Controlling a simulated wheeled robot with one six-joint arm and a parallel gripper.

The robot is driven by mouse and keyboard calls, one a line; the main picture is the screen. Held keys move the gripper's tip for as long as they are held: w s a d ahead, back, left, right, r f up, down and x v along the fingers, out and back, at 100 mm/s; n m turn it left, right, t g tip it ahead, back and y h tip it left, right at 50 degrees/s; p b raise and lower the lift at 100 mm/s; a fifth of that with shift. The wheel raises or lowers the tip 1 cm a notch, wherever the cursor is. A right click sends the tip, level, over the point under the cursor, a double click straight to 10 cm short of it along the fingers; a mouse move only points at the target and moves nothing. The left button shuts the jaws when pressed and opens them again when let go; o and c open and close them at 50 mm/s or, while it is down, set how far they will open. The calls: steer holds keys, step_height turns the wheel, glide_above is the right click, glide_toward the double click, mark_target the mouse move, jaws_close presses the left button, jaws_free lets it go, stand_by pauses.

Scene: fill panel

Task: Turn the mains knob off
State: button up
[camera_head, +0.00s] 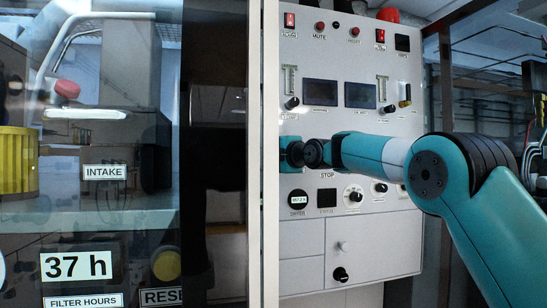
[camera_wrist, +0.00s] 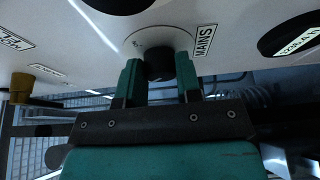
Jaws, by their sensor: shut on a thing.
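The mains knob (camera_wrist: 159,66) is a dark round knob on a pale round plate (camera_wrist: 152,38), with a MAINS label (camera_wrist: 203,41) beside it in the wrist view. My gripper (camera_wrist: 159,82) has its two teal fingers on either side of the knob and is shut on it. In the head view my gripper (camera_head: 288,153) reaches the left edge of the white panel (camera_head: 350,235); the knob is hidden behind it there. I cannot read the knob's pointer position.
The panel carries red switches (camera_head: 289,20), two dark screens (camera_head: 321,92), sliders and several other knobs (camera_head: 354,194). A pale upright post (camera_head: 262,150) stands close left of my gripper. A glass-fronted cabinet with an INTAKE label (camera_head: 104,172) fills the left.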

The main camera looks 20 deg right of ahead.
stand_by(0.3)
steer(key=o, duration=0.9)
steer(key=shift+o, duration=0.2)
steer(key=b+v, duration=0.8)
steer(key=v, duration=0.9)
steer(key=shift+s, duration=0.2)
